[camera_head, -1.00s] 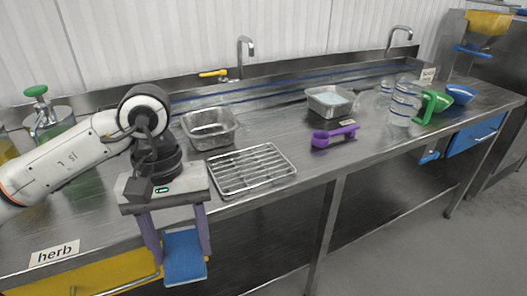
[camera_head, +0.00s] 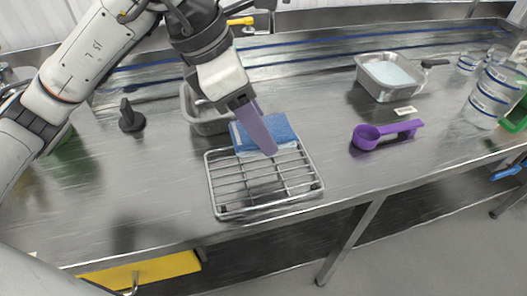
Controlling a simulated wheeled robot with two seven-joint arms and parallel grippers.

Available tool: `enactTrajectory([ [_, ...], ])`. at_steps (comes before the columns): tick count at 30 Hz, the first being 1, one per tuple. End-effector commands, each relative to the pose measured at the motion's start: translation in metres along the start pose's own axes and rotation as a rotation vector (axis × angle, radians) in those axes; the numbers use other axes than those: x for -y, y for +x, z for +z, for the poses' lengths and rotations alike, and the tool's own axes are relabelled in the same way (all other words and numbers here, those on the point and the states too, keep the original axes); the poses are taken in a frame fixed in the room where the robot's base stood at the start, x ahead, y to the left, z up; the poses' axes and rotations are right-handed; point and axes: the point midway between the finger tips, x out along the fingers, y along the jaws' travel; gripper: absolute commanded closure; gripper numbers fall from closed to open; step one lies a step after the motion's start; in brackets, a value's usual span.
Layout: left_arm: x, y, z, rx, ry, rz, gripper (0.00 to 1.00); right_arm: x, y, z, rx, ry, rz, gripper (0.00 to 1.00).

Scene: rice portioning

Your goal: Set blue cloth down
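The blue cloth (camera_head: 281,129) is at the back edge of the wire rack (camera_head: 216,205), partly hidden behind a purple finger of my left gripper (camera_head: 262,140). It looks close to the bars, but I cannot tell whether it rests on them. My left gripper points down over the rack. Only one finger shows clearly, so I cannot tell whether it still grips the cloth. My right gripper is not in view.
A metal pan (camera_head: 206,123) stands just behind the rack. A purple scoop (camera_head: 367,136) lies to its right. Another metal pan (camera_head: 391,72) with pale contents is farther back. Clear stacked containers (camera_head: 490,96) stand at the right. The counter left of the rack is mostly clear.

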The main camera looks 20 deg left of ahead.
Motion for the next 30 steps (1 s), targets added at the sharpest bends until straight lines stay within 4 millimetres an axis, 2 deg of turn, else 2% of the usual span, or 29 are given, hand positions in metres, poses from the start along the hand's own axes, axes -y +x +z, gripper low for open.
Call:
enactTrajectory([
  [3, 0.000, 0.023, -0.011, -0.004, -0.003, -0.003, 0.64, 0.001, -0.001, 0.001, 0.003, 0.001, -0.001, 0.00],
  [11, 0.000, 0.045, -0.020, -0.004, 0.000, -0.002, 0.64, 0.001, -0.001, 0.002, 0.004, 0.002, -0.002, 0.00],
  [17, 0.000, 0.070, -0.030, -0.004, 0.001, -0.003, 0.64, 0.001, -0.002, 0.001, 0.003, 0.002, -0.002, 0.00],
  [29, 0.000, 0.078, -0.033, -0.002, 0.003, 0.000, 0.64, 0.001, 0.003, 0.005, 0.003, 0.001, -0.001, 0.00],
  [30, 0.000, 0.076, -0.032, -0.002, 0.003, 0.000, 0.41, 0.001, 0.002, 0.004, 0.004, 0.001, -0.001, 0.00],
])
